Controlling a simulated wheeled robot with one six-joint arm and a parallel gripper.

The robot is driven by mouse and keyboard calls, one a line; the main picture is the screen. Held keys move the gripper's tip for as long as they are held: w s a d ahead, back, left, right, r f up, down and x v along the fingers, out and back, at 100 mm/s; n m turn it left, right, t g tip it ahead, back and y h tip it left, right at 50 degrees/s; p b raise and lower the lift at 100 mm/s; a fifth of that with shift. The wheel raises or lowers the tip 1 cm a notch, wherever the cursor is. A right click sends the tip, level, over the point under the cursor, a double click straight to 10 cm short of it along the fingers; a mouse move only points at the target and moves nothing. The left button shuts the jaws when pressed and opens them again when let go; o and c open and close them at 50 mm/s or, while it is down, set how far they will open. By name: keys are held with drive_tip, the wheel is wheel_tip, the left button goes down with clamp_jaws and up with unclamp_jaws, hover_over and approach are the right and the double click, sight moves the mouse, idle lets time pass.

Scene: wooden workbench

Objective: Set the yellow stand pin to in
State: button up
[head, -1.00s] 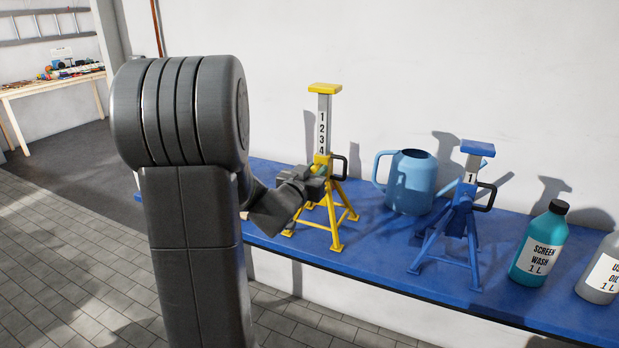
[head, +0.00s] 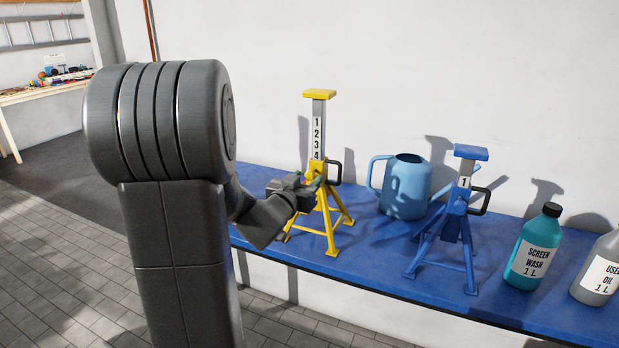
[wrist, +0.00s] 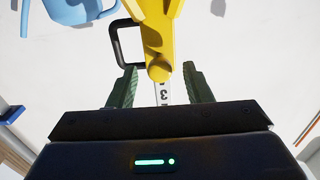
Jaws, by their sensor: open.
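The yellow stand (head: 318,172) stands upright on the blue bench top, its grey post raised with the numbers 1 to 4 showing. A black loop handle (head: 335,173) is on its right side; it also shows in the wrist view (wrist: 122,42). My gripper (head: 312,184) is at the left of the stand's collar, partly covering it. In the wrist view, my gripper (wrist: 160,84) has its green fingers apart, with a round yellow knob (wrist: 158,72), likely the pin's end, between them. No finger clearly touches it. How deep the pin sits cannot be told.
A light blue watering can (head: 405,188), a blue stand (head: 455,205), a screen wash bottle (head: 535,250) and a used oil bottle (head: 600,272) stand to the right on the blue bench top (head: 380,262). A white wall is close behind.

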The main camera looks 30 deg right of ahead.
drive_tip(key=v, duration=1.1)
drive_tip(key=x, duration=1.3)
drive_tip(key=shift+w+d, duration=0.2)
drive_tip(key=shift+d, duration=0.1)
drive_tip(key=shift+s+a, duration=0.25)
drive_tip(key=shift+a, duration=0.05)
drive_tip(key=shift+d, duration=0.1)
